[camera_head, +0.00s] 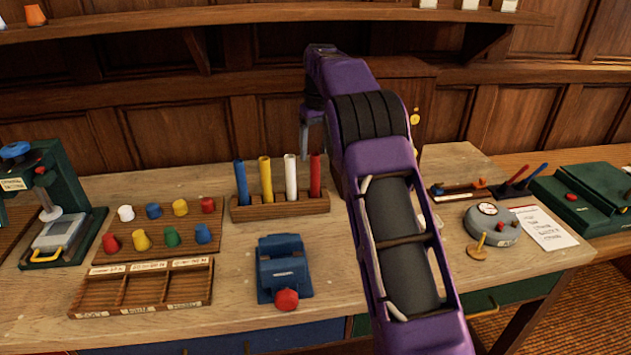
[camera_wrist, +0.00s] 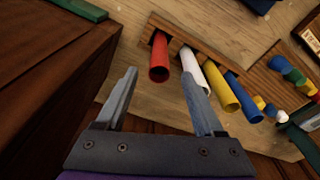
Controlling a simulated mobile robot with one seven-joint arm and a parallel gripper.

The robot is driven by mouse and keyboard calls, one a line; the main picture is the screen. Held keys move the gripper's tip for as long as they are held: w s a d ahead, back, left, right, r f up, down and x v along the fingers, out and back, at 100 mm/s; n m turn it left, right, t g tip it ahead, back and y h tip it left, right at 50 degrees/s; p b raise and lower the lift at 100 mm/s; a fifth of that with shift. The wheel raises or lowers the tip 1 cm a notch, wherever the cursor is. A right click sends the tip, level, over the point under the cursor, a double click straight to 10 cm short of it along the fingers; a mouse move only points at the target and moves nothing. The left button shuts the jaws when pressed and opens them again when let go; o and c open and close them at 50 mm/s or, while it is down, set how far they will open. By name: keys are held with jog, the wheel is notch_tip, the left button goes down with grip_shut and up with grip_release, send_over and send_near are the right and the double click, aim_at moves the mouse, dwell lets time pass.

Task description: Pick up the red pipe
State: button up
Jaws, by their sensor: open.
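The red pipe (camera_head: 315,176) stands upright at the right end of a wooden rack (camera_head: 280,206) on the desk. White (camera_head: 291,176), yellow (camera_head: 266,179) and blue (camera_head: 242,183) pipes stand in the same rack to its left. In the wrist view the red pipe (camera_wrist: 159,58) shows its open end, beyond and between the fingertips, apart from them. My gripper (camera_wrist: 160,80) is open and empty. In the head view my gripper (camera_head: 304,140) is at the end of the purple arm, above and near the red pipe, with its fingers partly hidden.
A blue device with a red knob (camera_head: 283,272) stands in front of the rack. A board of coloured knobs (camera_head: 165,228) and a divided tray (camera_head: 145,287) lie left. A grey round device (camera_head: 490,224) stands right. A wooden panelled wall is behind, with a shelf (camera_head: 180,18) above.

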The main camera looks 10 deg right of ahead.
aim_at(314, 176)
jog(key=f, duration=0.4)
jog(key=shift+w+a+f, duration=0.1)
jog(key=shift+w+f, duration=0.05)
jog(key=shift+w, duration=0.1)
notch_tip(314, 176, down, 5)
jog(key=shift+f, duration=0.1)
grip_shut()
